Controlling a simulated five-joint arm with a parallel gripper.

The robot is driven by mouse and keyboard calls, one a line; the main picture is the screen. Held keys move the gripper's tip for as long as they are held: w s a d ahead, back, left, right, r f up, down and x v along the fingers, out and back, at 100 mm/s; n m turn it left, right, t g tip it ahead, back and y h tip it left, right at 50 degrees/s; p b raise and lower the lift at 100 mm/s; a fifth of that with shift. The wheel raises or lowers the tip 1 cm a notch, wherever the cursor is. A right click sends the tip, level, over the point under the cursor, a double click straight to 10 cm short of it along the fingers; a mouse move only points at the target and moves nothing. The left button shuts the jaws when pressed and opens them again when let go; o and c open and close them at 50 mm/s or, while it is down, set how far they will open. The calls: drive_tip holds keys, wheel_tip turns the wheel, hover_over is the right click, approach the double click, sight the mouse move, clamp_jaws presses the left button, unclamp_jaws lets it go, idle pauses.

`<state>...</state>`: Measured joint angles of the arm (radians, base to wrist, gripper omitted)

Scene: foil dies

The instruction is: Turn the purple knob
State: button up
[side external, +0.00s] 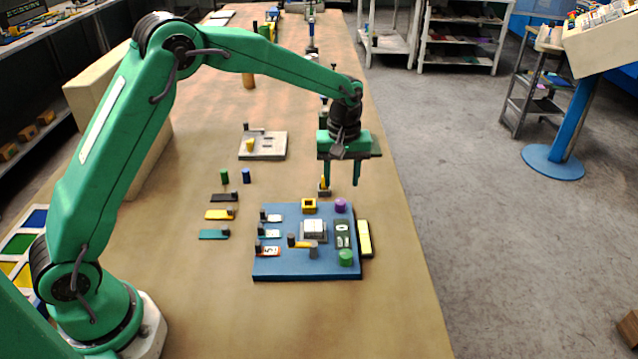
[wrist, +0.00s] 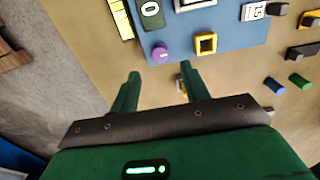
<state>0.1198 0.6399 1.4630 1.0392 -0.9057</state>
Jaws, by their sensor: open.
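The purple knob (side external: 340,205) stands on the top right part of the blue board (side external: 285,272). In the wrist view the purple knob (wrist: 160,55) is near the board's edge, ahead of my fingertips and between their lines. My gripper (side external: 341,184) is open and empty, pointing down above the table just beyond the board's far edge. In the wrist view my gripper (wrist: 162,74) shows two green fingers apart, with nothing held between them. The fingers do not touch the knob.
A yellow square socket (side external: 309,206) sits left of the knob, and a green knob (side external: 345,257) nearer the front. A yellow-topped block (side external: 364,238) lies along the board's right edge. A small stand with a yellow piece (side external: 324,187) is close to my fingers.

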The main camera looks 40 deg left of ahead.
sight(340, 201)
drive_tip(key=shift+f, duration=3.25)
drive_tip(key=c, duration=1)
